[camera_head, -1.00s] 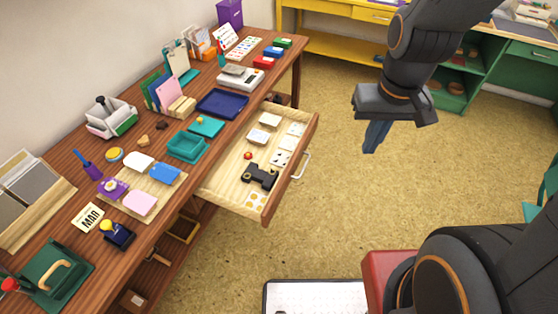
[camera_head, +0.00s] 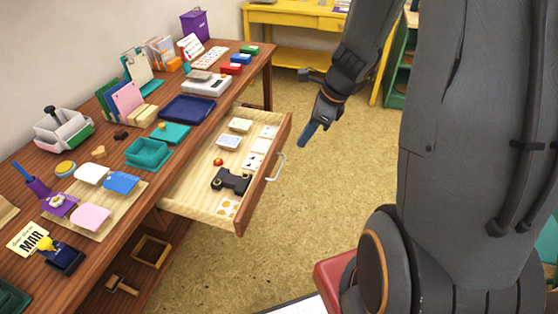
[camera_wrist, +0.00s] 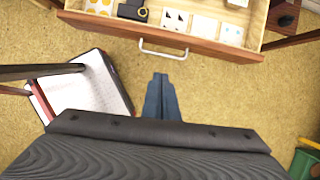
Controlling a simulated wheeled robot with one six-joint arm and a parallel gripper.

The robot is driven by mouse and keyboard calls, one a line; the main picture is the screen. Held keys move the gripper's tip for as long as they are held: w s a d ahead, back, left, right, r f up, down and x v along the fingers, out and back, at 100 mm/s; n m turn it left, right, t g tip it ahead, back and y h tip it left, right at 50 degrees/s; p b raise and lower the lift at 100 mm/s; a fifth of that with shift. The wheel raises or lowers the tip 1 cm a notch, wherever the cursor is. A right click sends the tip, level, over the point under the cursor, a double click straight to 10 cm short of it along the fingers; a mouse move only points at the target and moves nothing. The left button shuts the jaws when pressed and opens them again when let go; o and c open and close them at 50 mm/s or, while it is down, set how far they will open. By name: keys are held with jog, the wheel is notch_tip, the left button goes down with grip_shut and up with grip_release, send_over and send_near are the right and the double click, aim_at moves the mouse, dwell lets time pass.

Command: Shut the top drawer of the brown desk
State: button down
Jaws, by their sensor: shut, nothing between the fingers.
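The brown desk (camera_head: 110,228) runs along the left side in the head view. Its top drawer (camera_head: 262,180) stands pulled out, with a silver handle (camera_head: 276,167) on its front. The drawer holds a black object, a small red item, trays and patterned cards. My gripper (camera_head: 304,141) is shut and empty, in front of the drawer and apart from it, to the right of the handle. In the wrist view the blue fingertips (camera_wrist: 161,82) are together, pointing toward the drawer front (camera_wrist: 120,27), with the handle (camera_wrist: 163,49) just beyond them and a floor gap between.
Stamps, pads, trays and card holders crowd the desk top. A white-topped item with a dark rim (camera_wrist: 88,90) lies left of my gripper in the wrist view. A yellow table (camera_head: 290,18) stands at the back. The floor (camera_head: 350,170) right of the drawer is open.

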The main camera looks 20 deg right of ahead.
aim_at(278, 154)
jog(key=shift+m, duration=0.3)
jog(key=shift+w+a+f+b, duration=0.15)
jog(key=shift+w+a+f, duration=0.75)
jog(key=shift+f, duration=0.7)
jog(key=shift+w+a+f+b, duration=0.15)
jog(key=shift+w+a+f, duration=0.75)
jog(key=shift+f, duration=0.7)
jog(key=shift+w+a+f+b, duration=0.15)
jog(key=shift+w+a+f, duration=0.5)
jog(key=shift+a+f, duration=0.75)
jog(key=shift+w+d+f, duration=0.1)
jog(key=shift+d+f, duration=0.1)
